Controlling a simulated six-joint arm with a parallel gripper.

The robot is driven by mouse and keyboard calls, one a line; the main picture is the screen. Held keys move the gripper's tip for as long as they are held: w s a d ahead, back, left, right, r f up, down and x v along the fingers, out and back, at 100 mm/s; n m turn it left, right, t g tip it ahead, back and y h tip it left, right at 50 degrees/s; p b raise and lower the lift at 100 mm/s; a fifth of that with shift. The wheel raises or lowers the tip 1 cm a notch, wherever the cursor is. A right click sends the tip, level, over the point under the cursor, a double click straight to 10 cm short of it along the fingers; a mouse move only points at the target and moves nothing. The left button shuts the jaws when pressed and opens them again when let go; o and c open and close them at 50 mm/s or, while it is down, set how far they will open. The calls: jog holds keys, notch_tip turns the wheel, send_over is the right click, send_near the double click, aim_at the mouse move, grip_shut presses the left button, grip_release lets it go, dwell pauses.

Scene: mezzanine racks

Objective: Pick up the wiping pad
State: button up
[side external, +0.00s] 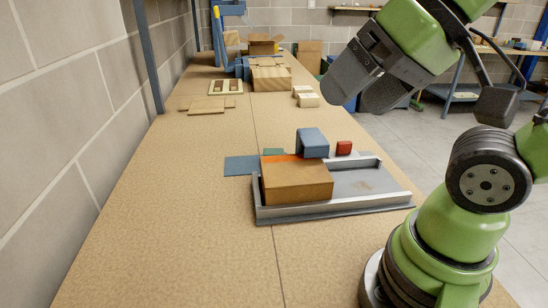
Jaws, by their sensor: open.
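No item is plainly marked as the wiping pad. A blue-grey block (313,141) with a rounded top edge could be it; it stands at the back right of a brown box (297,182), and its contact with the box is unclear. A small red block (344,148) stands to its right. A flat blue sheet (241,165) lies to the left, and a green piece (273,152) shows behind the box. My gripper (353,93) is open and empty, raised above and to the right of the blue-grey block, apart from everything.
The brown box sits in a grey low-walled tray (334,205) on a long tan bench (190,225). Farther back are flat boards (207,106), small pale boxes (306,97) and cartons (271,77). A block wall bounds the left; the front left bench is clear.

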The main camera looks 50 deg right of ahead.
jog(key=n+g+h, duration=0.6)
jog(key=n, duration=1.9)
send_over(273, 152)
jog(key=s+a, duration=0.1)
jog(key=a, duration=0.1)
notch_tip(273, 152, down, 24)
jog(key=shift+r, duration=0.1)
jog(key=shift+x, duration=3)
jog(key=shift+w, duration=0.2)
